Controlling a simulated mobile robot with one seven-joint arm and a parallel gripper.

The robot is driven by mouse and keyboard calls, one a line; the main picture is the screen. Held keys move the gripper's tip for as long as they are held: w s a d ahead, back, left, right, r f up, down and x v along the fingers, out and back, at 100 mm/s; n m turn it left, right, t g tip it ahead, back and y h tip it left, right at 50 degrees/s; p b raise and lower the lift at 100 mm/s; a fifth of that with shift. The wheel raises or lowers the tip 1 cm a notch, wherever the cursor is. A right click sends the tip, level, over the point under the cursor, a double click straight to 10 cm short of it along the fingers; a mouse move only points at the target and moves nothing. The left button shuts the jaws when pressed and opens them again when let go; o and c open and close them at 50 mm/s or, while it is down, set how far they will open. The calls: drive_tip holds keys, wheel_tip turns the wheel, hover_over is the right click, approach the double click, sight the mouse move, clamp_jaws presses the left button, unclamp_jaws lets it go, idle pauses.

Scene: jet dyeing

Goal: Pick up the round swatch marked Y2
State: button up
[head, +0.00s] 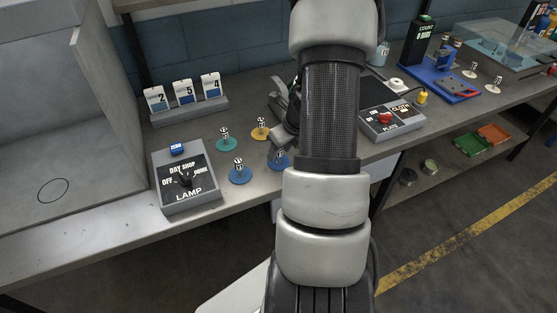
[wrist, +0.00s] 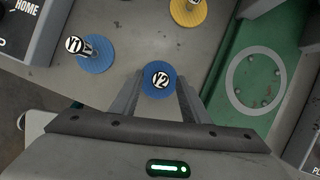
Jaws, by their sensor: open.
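The round swatch marked Y2 (wrist: 158,84) is a blue disc with a white-topped, black-lettered peg. In the wrist view it sits between the two fingertips of my open gripper (wrist: 160,92), the fingers flanking it left and right. I cannot tell whether either finger touches it. In the head view, a blue swatch (head: 276,163) that appears to be Y2 is partly hidden by my arm. Another blue swatch, marked Y1 (wrist: 99,58), lies to the left; in the head view it is at the bench front (head: 240,178).
A yellow swatch (wrist: 188,12) and a teal swatch (head: 226,145) lie farther back. The lamp switch box (head: 187,190) stands left, a control box with a red button (head: 393,124) right. A number-card stand (head: 190,110) is behind. A green plate with a ring (wrist: 236,92) is right of my gripper.

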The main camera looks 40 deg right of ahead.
clamp_jaws()
idle(0.3)
